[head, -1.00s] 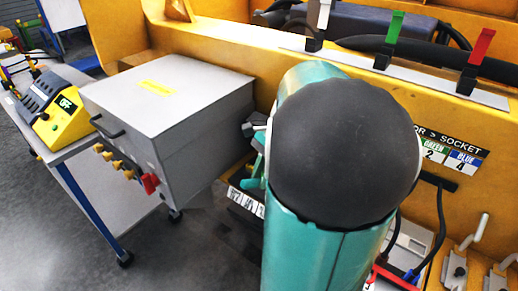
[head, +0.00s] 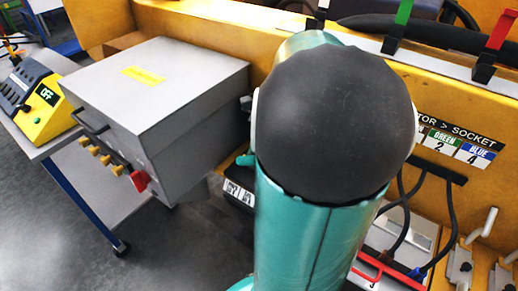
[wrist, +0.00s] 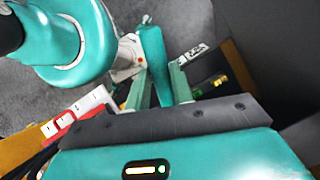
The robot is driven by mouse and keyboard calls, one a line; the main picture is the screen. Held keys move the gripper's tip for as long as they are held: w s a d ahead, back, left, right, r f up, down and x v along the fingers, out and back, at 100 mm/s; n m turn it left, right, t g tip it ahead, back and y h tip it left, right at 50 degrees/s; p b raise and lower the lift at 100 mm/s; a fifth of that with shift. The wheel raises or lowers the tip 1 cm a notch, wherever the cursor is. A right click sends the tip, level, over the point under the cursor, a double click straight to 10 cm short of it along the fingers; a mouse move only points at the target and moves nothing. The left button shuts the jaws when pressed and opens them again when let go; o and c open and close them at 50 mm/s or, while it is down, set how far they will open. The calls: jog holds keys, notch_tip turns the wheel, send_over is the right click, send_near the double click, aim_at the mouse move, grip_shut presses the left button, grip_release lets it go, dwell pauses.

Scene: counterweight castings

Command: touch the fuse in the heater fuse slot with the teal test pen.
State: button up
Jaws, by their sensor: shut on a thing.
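In the wrist view, my gripper (wrist: 158,72) is shut on the teal test pen (wrist: 151,48), which stands between its two fingers. Past the fingers, a black-and-white label strip (wrist: 193,54) and a small yellow-green part (wrist: 216,80) show; I cannot tell whether that part is a fuse. In the head view, a black block with white labels (head: 238,193) is half hidden behind my teal arm. The heater fuse slot and its fuse cannot be made out, and my gripper is mostly hidden there.
A grey box (head: 165,85) with a red knob (head: 140,181) stands at the left, beside a yellow meter (head: 42,100) reading OFF. Grey floor is open at the lower left.

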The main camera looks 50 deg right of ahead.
jog(key=shift+s+f, duration=0.15)
jog(key=shift+s, duration=0.2)
jog(key=shift+w+f, duration=0.25)
jog(key=shift+f, duration=0.6)
jog(key=shift+s+f, duration=0.2)
jog(key=shift+f, duration=0.4)
jog(key=shift+w+f, duration=0.15)
jog(key=shift+f, duration=0.65)
jog(key=shift+f, duration=0.6)
dwell(0.5)
